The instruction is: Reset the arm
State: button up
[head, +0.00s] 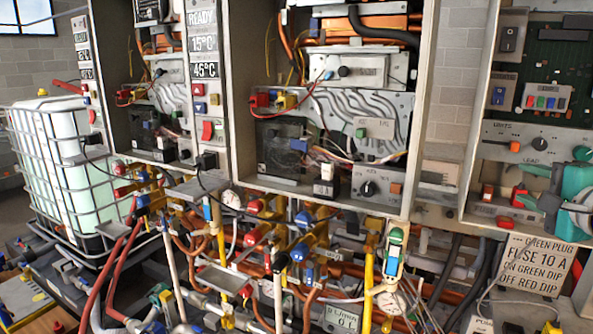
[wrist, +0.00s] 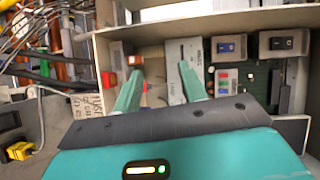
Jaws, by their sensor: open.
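My gripper (wrist: 160,70) shows in the wrist view as two teal fingers standing apart, with nothing between their tips. The fingers point into an open cabinet (wrist: 262,18), toward a grey panel (wrist: 177,52) with a knob and lettering. In the head view, teal parts of my gripper (head: 572,195) show at the right edge, in front of the lower part of the right cabinet (head: 452,150).
A paper sign about a 10 A fuse (head: 537,263) hangs below the right cabinet. Two more open cabinets with wiring (head: 235,100) stand to the left. Pipes, valves and hoses (head: 270,240) crowd the space below. A caged white tank (head: 60,160) stands far left.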

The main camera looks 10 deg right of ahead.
jog(key=a+f+n+g+y, duration=0.2)
jog(key=a+f+n+g, duration=0.15)
jog(key=a+f, duration=0.45)
jog(key=a+f+n+g+y, duration=0.3)
jog(key=a+f+n, duration=0.15)
jog(key=a, duration=0.85)
jog(key=s+a+f+n+g+h, duration=0.3)
jog(key=s+a+f+n+g, duration=0.1)
jog(key=s+a+f+n, duration=0.5)
notch_tip(320, 180, down, 4)
jog(key=s+n, duration=0.1)
jog(key=s, duration=0.1)
jog(key=shift+s+a+r+g+h, duration=0.2)
jog(key=shift+s+r+g+h, duration=0.05)
jog(key=shift+s+g+h, duration=0.1)
